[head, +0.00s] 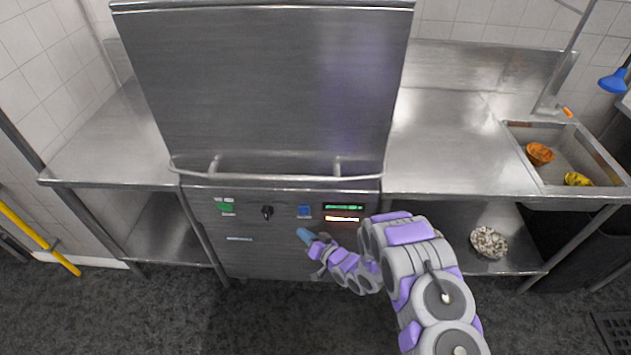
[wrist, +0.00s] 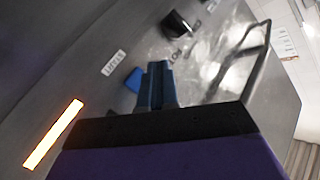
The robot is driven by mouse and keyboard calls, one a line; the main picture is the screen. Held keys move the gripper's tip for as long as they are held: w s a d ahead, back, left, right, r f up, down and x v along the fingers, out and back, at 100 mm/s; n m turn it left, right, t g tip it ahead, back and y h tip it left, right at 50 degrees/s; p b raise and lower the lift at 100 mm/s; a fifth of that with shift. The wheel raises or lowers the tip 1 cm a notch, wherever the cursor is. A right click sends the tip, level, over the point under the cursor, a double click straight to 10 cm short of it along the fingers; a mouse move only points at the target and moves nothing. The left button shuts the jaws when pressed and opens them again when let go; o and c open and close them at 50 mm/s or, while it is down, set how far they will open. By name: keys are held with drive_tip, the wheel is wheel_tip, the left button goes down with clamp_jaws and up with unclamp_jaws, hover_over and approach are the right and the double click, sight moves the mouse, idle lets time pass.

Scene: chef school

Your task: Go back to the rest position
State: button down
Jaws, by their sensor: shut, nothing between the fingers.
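My gripper (head: 304,235) is in front of the control panel of a steel dishwasher-like machine (head: 240,262), just below a blue button (head: 304,211). Its blue fingers (wrist: 157,85) are shut with nothing between them in the wrist view. The blue button (wrist: 133,80) shows just left of the fingertips there. I cannot tell whether the fingers touch the panel. My purple and grey arm reaches in from the lower right of the head view.
A black knob (head: 267,212), a green switch (head: 225,207) and lit displays (head: 343,208) are on the panel. Steel counters (head: 440,150) flank the machine. A sink (head: 612,160) at right holds an orange bowl (head: 539,153) and a yellow item (head: 578,179).

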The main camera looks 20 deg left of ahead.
drive_tip(key=w+d+r+h, duration=0.4)
drive_tip(key=w+d+r, duration=0.1)
drive_tip(key=d, duration=0.3)
drive_tip(key=w+d+r+h, duration=0.4)
drive_tip(key=d+r, duration=0.1)
drive_tip(key=d, duration=0.4)
drive_tip(key=s+d+r+m+g+h, duration=0.1)
drive_tip(key=s+d+r+m+h, duration=0.35)
drive_tip(key=d+r, duration=0.85)
drive_tip(key=s+d+r+g+h, duration=0.1)
drive_tip(key=s+d+r+g, duration=0.15)
drive_tip(key=s, duration=0.75)
drive_tip(key=s+d+r+g+h, duration=0.1)
drive_tip(key=s+d+r+g, duration=0.2)
drive_tip(key=s, duration=0.7)
drive_tip(key=s+d+r+g+h, duration=0.15)
drive_tip(key=s+r, duration=0.35)
drive_tip(key=s, duration=0.5)
drive_tip(key=s+a+r+g+y, duration=0.2)
drive_tip(key=s, duration=1.3)
drive_tip(key=shift+a, duration=0.1)
idle(0.4)
